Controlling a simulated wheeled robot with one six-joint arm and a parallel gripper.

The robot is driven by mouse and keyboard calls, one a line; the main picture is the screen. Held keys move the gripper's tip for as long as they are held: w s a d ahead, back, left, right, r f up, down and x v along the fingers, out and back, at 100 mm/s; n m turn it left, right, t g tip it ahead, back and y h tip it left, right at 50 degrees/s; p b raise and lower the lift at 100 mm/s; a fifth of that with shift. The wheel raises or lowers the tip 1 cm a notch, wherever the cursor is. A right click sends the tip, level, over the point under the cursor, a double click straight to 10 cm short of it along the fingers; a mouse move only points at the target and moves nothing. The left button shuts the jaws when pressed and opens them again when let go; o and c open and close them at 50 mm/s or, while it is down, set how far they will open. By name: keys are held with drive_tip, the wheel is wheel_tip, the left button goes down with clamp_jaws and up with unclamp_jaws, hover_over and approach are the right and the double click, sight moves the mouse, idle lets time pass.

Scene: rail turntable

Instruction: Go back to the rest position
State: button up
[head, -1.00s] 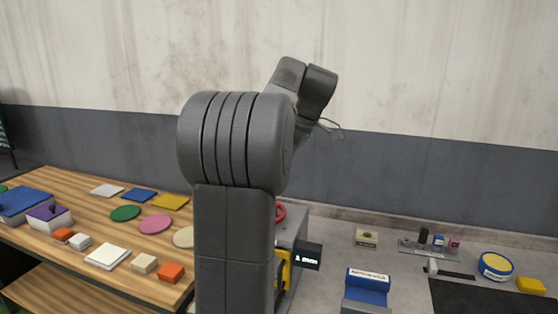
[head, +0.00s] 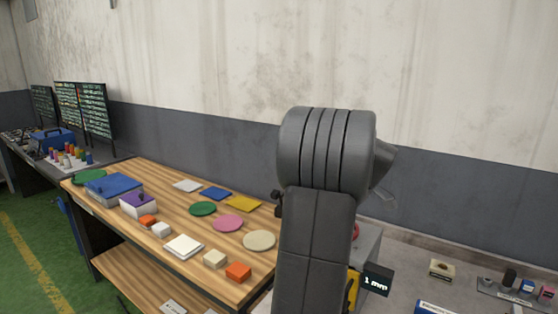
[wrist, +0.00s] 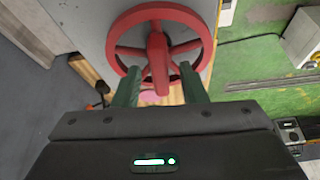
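My gripper (wrist: 160,72) shows in the wrist view with its two green fingers spread well apart. I see nothing held between them. A red spoked handwheel (wrist: 158,42) lies beyond the fingertips in that view, and I cannot tell how far off it is. In the head view, my arm stands upright right of centre and hides my gripper. A sliver of the red handwheel (head: 356,231) shows at the arm's right edge, on a grey machine (head: 370,243).
A wooden bench (head: 150,178) with coloured discs, squares, small blocks and lidded boxes stands left of my arm. A display reading 1 mm (head: 377,281) is close at its right. A grey worktop (head: 410,270) lies further right. Green floor (head: 30,255) is open at far left.

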idle(0.4)
drive_tip(key=b+v, duration=0.1)
drive_tip(key=v, duration=1.2)
drive_tip(key=p+x, duration=0.1)
drive_tip(key=x, duration=1.2)
drive_tip(key=shift+a+f, duration=0.1)
drive_tip(key=shift+m, duration=0.4)
drive_tip(key=shift+s+m+t, duration=0.1)
drive_tip(key=shift+m+t, duration=0.3)
drive_tip(key=shift+m, duration=0.3)
drive_tip(key=m+h, duration=0.1)
drive_tip(key=m, duration=0.1)
drive_tip(key=m+h, duration=0.1)
drive_tip(key=m, duration=0.1)
drive_tip(key=shift+a+m+t, duration=0.1)
drive_tip(key=shift+m+t, duration=0.2)
drive_tip(key=shift+m, duration=0.3)
